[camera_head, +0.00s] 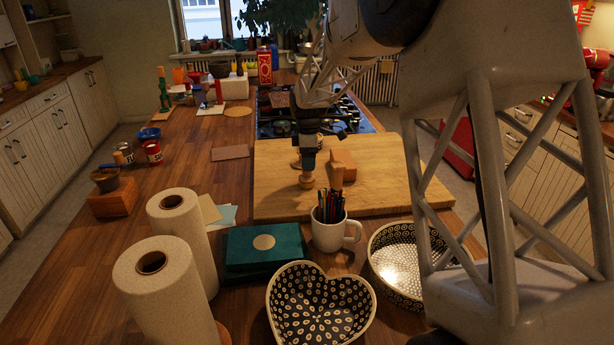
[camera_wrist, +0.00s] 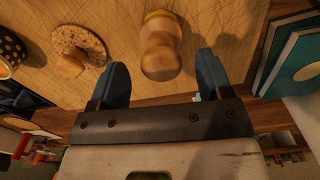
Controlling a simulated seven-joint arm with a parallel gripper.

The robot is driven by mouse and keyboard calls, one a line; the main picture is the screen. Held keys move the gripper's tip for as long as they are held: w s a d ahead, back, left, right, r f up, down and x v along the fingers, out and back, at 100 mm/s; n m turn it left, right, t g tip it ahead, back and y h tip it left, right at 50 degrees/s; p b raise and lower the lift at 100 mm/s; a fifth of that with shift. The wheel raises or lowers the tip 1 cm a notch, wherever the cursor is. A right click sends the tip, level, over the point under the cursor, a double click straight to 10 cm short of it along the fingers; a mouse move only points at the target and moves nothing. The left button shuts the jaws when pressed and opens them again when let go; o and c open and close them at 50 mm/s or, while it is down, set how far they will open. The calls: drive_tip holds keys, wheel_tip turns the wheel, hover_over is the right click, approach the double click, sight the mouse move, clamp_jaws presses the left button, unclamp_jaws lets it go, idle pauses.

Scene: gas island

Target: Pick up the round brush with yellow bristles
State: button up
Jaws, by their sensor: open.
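The round brush (camera_wrist: 160,50) has a pale wooden handle, and a little yellow shows at its far edge in the wrist view. It stands on the wooden cutting board (camera_head: 390,180), and in the head view the brush (camera_head: 306,181) is just below my gripper (camera_head: 307,160). In the wrist view my gripper (camera_wrist: 162,75) is open, with one dark blue finger on each side of the brush handle. Visible gaps separate both fingers from the handle. Most of the bristles are hidden under the handle.
A round cork-like lid with a knob (camera_wrist: 78,50) lies beside the brush. A wooden block (camera_head: 343,158) is on the board at right. A white mug of pens (camera_head: 328,235), a teal box (camera_head: 250,262) and patterned bowls (camera_head: 318,305) stand in front. The board's right side is clear.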

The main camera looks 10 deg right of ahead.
sight(307, 174)
drive_tip(key=shift+f, duration=2.05)
drive_tip(key=shift+c, duration=0.3)
drive_tip(key=c, duration=1)
